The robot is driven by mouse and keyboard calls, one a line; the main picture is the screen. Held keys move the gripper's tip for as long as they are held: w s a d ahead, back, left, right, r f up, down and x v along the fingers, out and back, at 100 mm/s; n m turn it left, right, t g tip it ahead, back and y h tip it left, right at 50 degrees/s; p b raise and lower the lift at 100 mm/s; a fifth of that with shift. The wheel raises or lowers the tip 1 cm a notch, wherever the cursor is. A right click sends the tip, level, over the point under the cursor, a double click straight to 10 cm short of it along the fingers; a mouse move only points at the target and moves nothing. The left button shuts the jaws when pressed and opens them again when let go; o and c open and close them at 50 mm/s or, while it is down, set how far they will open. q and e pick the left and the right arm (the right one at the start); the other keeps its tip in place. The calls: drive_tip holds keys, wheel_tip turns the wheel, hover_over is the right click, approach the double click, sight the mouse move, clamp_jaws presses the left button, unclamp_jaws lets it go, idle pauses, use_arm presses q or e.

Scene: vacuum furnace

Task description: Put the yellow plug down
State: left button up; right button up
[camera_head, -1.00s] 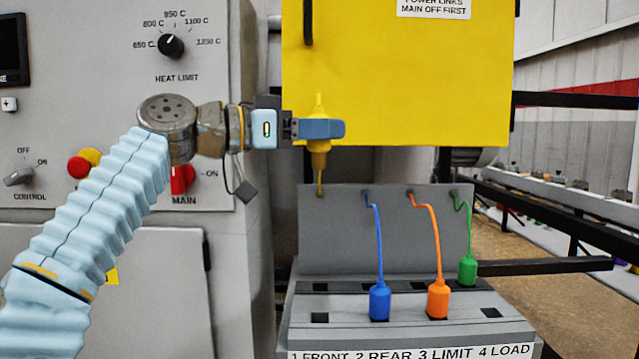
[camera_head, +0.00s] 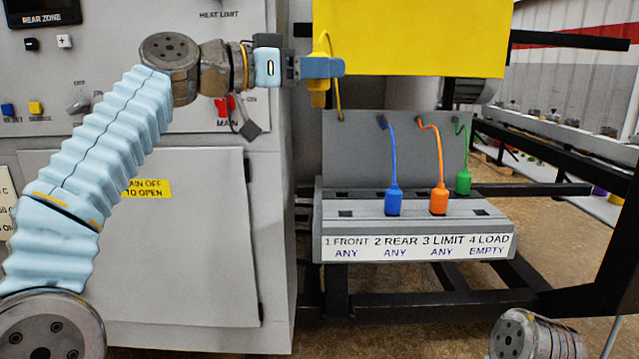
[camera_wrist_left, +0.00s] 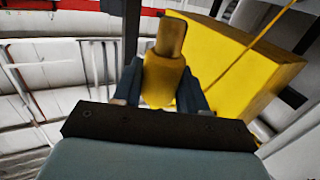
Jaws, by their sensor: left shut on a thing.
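My left gripper (camera_head: 322,68) is shut on the yellow plug (camera_head: 318,98) and holds it in the air, in front of the yellow cover's lower left corner. The plug hangs below the fingers, and its yellow cable loops above them and down to the grey back panel (camera_head: 352,150). In the left wrist view the plug (camera_wrist_left: 163,80) sits between the two fingers. The grey socket box (camera_head: 330,230) stands below and to the right, labelled 1 FRONT, 2 REAR, 3 LIMIT and 4 LOAD. The front slot above 1 FRONT (camera_head: 345,213) is empty. My right gripper is not in view.
The blue plug (camera_head: 393,202) and orange plug (camera_head: 438,202) stand in front slots above 2 and 3. The green plug (camera_head: 463,183) stands in the back row. The front slot above 4 LOAD (camera_head: 481,212) is empty. The furnace cabinet (camera_head: 200,230) is left.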

use_arm(q)
drive_tip(key=w+a+f+n+t+y, duration=0.3)
drive_tip(key=w+f+n+t+y, duration=0.25)
drive_tip(key=w+f, duration=0.85)
drive_tip(key=w+a+f+n+t+y, duration=0.2)
drive_tip(key=a+f, duration=0.1)
drive_tip(key=f, duration=0.5)
drive_tip(key=w+a+f+n+t+y, duration=0.1)
drive_tip(key=w+a+f+t+y, duration=0.15)
drive_tip(key=f, duration=0.55)
drive_tip(key=s+a+f+n+y, duration=0.2)
drive_tip(key=a+f, duration=0.2)
drive_tip(key=f, duration=0.3)
drive_tip(key=s+a+f+n+y, duration=0.1)
drive_tip(key=s+a+f+y, duration=0.15)
drive_tip(key=f, duration=0.45)
drive_tip(key=s+a+f+y, duration=0.1)
drive_tip(key=s+a+f, duration=0.1)
drive_tip(key=s+f, duration=0.2)
drive_tip(key=s+a+f+n, duration=0.1)
drive_tip(key=s+a+f, duration=0.2)
drive_tip(key=s, duration=0.3)
drive_tip(key=shift+s+a+f+y, duration=0.2)
drive_tip(key=shift+f+y, duration=0.15)
drive_tip(key=shift+f, duration=0.3)
